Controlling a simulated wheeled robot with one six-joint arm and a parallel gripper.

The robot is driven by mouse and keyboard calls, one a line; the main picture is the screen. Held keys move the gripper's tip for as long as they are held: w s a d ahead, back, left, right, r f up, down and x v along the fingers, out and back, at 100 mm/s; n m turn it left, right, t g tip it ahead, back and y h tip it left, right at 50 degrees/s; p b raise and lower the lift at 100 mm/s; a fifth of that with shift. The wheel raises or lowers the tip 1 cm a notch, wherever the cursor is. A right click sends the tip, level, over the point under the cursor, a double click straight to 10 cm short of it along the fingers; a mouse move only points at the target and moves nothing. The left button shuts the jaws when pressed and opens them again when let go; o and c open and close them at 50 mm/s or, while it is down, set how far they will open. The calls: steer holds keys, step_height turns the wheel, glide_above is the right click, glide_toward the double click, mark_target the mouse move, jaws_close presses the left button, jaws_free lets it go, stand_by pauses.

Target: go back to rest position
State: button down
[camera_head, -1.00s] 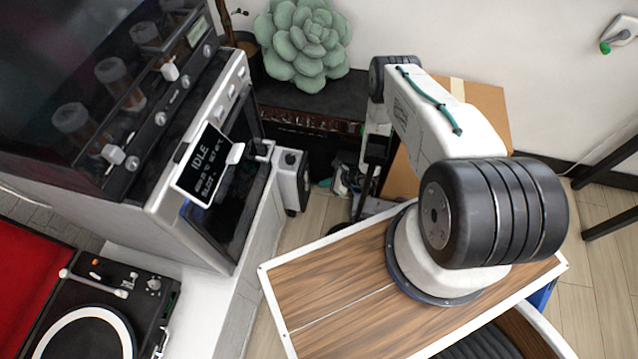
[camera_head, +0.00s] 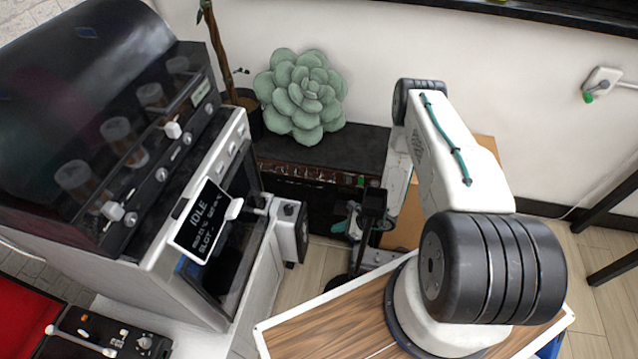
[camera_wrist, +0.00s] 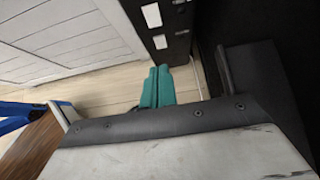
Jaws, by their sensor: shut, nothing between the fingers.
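My gripper (camera_wrist: 158,86) shows in the wrist view as two teal fingers pressed together with nothing between them. They hang over pale floor boards, beside a dark panel with white marks. In the head view my white arm with black joints rises at the right and folds over at the back. Its far end hangs down in the gap between the machine (camera_head: 165,240) and the cardboard box (camera_head: 484,147). Teal parts of the gripper (camera_head: 357,222) show low there, partly hidden by a dark wrist part.
The machine's open-looking front, with an "IDLE" display (camera_head: 203,222), stands close to the left of the gripper. A dark low cabinet (camera_head: 325,150) with a green succulent (camera_head: 300,97) is behind it.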

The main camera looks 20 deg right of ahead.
steer(key=s+a+r+n+g+y, duration=0.2)
steer(key=s+a+r+y, duration=0.1)
steer(key=s+a+r, duration=0.15)
step_height(320, 180, up, 38)
steer(key=s+a+n+g+h, duration=0.1)
steer(key=n+g, duration=0.7)
steer(key=n, duration=0.6)
steer(key=s+r+n+t+h, duration=0.1)
steer(key=s+r+n+h, duration=0.2)
steer(key=s+r, duration=0.3)
steer(key=s+r+n+t+h, duration=0.2)
steer(key=s+r, duration=0.5)
steer(key=r, duration=0.6)
steer(key=s+a+r+n+t+h, duration=0.1)
steer(key=s+r+n+h, duration=0.3)
steer(key=r, duration=0.6)
steer(key=s+t+h, duration=0.1)
steer(key=s, duration=0.1)
steer(key=shift+s, duration=0.35)
